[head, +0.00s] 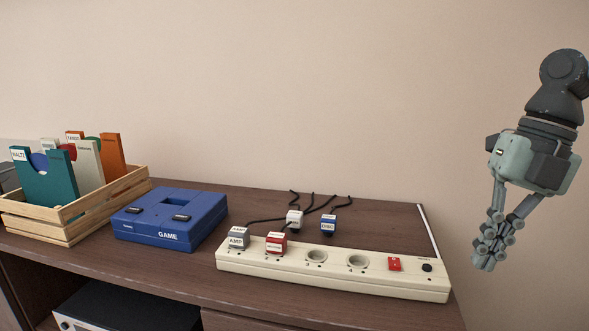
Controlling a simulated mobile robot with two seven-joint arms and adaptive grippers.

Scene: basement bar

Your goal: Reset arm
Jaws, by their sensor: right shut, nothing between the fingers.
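My right gripper (487,262) hangs at the right of the head view, pointing down, in front of the bare wall. It is shut and empty. It is beyond the right end of the cabinet top and touches nothing that I can see. My left gripper is not in the head view.
A cream power strip (330,276) lies along the cabinet top's (390,218) front right edge, with several labelled plugs on or behind it. A blue game console (170,218) sits left of it. A wooden crate (62,226) holds upright sleeves at far left.

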